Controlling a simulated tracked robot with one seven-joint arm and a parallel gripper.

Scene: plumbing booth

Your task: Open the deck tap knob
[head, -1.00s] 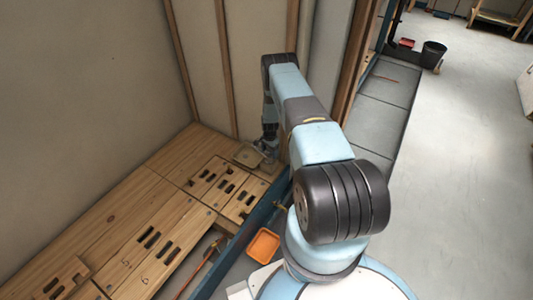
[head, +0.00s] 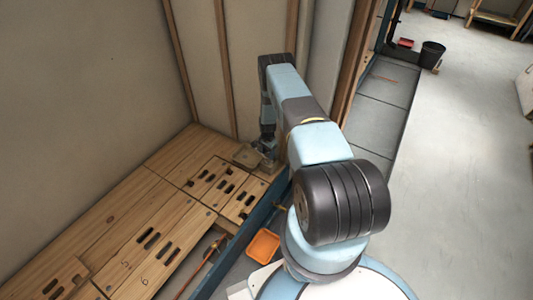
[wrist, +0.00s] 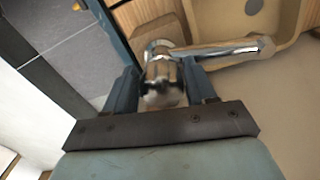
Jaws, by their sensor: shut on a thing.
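The deck tap is chrome. Its knob (wrist: 163,80) shows in the wrist view between the two blue fingers of my gripper (wrist: 160,88), which is shut on it. The tap's spout (wrist: 225,48) reaches from beside the knob to the right, over a beige basin (wrist: 232,15). In the head view my gripper (head: 265,155) is at the far right end of the wooden deck, low over it. The knob is hidden there by my arm and gripper. How far the knob is turned cannot be told.
The wooden deck (head: 125,222) has slotted boards and lies against the wall panels. A blue rail (head: 240,236) runs along its front edge. An orange tray (head: 263,246) lies on the floor beside it. The grey floor at right (head: 450,150) is clear.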

